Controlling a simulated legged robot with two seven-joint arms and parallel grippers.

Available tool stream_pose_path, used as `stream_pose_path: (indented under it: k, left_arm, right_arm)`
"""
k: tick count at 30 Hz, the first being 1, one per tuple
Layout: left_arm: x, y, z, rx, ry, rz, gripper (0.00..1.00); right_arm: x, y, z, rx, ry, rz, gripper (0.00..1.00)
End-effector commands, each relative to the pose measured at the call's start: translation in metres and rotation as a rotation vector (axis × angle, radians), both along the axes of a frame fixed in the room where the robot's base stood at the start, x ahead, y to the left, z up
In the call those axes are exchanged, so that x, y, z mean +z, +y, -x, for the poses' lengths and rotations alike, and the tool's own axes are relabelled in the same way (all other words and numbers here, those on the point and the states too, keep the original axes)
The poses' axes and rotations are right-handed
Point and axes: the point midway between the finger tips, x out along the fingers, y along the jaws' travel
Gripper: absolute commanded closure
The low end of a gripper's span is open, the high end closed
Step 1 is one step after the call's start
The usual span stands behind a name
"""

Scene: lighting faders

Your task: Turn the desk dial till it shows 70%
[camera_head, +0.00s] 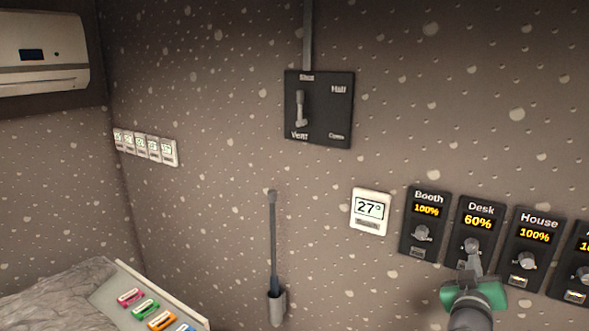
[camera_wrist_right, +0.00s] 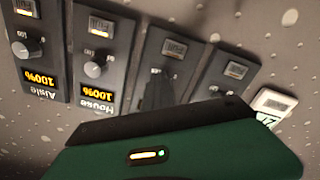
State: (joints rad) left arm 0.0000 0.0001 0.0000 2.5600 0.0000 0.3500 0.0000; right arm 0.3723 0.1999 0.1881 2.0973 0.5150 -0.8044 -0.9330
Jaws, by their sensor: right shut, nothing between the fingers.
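The Desk panel (camera_head: 491,233) is a dark wall plate whose yellow display reads 60%. Its grey dial (camera_head: 470,245) sits below the display. My right gripper (camera_head: 475,265), with a green body, is shut and its fingertips are at or just below the dial; whether they touch it I cannot tell. In the right wrist view, upside down, the shut dark fingers (camera_wrist_right: 160,88) lie over the Desk panel (camera_wrist_right: 176,47) and hide its dial and display. My left gripper is not in view.
The Booth panel (camera_head: 415,245) at 100% is close on the left, the House panel (camera_head: 543,235) at 100% close on the right. The Aisle panel (camera_wrist_right: 30,45) also reads 100%. A 27° thermostat (camera_head: 360,228) is left of Booth. A lever plate (camera_head: 335,110) is higher up.

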Motion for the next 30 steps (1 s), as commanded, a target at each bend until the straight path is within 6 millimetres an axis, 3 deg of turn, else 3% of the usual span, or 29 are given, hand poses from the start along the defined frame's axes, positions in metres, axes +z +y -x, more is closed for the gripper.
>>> stream_pose_path:
  k: [12,21,30]
  left_arm:
    - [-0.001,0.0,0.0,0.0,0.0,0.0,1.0]
    - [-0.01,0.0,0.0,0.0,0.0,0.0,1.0]
    - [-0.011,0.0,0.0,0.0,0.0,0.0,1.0]
  right_arm:
    - [0.003,-0.001,0.0,-0.008,-0.007,0.003,1.0]
    - [-0.007,-0.004,0.002,-0.007,-0.002,0.002,1.0]
    - [-0.006,0.021,0.034,-0.002,-0.002,0.003,1.0]
